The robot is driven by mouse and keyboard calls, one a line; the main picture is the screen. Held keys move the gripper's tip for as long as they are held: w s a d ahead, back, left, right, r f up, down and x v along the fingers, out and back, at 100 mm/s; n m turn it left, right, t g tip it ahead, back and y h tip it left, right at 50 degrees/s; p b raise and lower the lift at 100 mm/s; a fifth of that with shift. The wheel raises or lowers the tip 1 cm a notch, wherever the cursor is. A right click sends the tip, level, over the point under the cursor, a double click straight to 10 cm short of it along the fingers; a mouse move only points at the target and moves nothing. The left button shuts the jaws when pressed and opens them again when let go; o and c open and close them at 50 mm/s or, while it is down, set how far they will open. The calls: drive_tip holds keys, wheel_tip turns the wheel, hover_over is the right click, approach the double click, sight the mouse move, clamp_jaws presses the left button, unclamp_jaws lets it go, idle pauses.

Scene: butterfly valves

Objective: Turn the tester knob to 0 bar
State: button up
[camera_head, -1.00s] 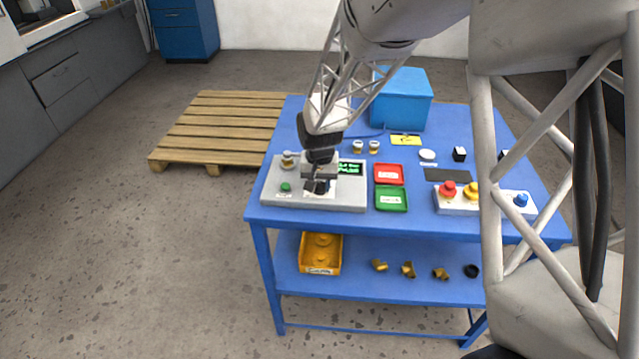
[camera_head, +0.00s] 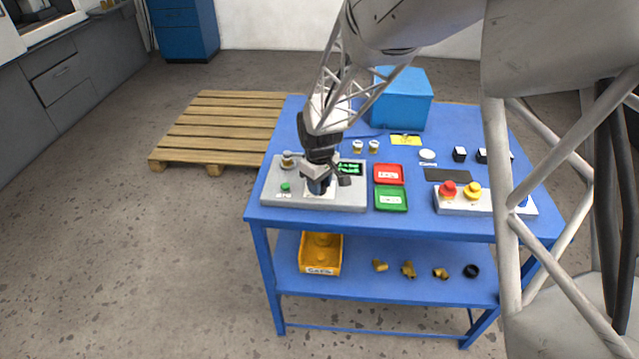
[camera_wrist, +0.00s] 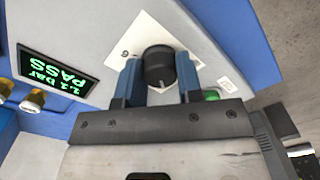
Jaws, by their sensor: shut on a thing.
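The tester (camera_head: 350,203) is a grey box at the left front of the blue table. Its black round knob (camera_wrist: 158,68) sits on a white plate (camera_wrist: 201,57) in the wrist view, with a pale mark on its side. My gripper (camera_wrist: 158,62) has one blue-grey finger on each side of the knob and is shut on it. In the head view my gripper (camera_head: 322,180) hides the knob. The tester's display (camera_wrist: 56,77) appears upside down in the wrist view, with green text showing a bar value and PASS; the digits are hard to read.
A green button (camera_wrist: 211,94) is close beside one finger. A valve (camera_head: 288,160) stands on the tester's back left. Red (camera_head: 389,174) and green (camera_head: 391,199) trays lie right of the tester. A blue box (camera_head: 401,100) stands behind; a button panel (camera_head: 461,203) is at right.

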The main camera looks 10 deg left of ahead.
drive_tip(key=shift+n, duration=0.4)
drive_tip(key=o, duration=0.9)
drive_tip(key=shift+r, duration=3.9)
drive_tip(key=shift+d+r, duration=0.1)
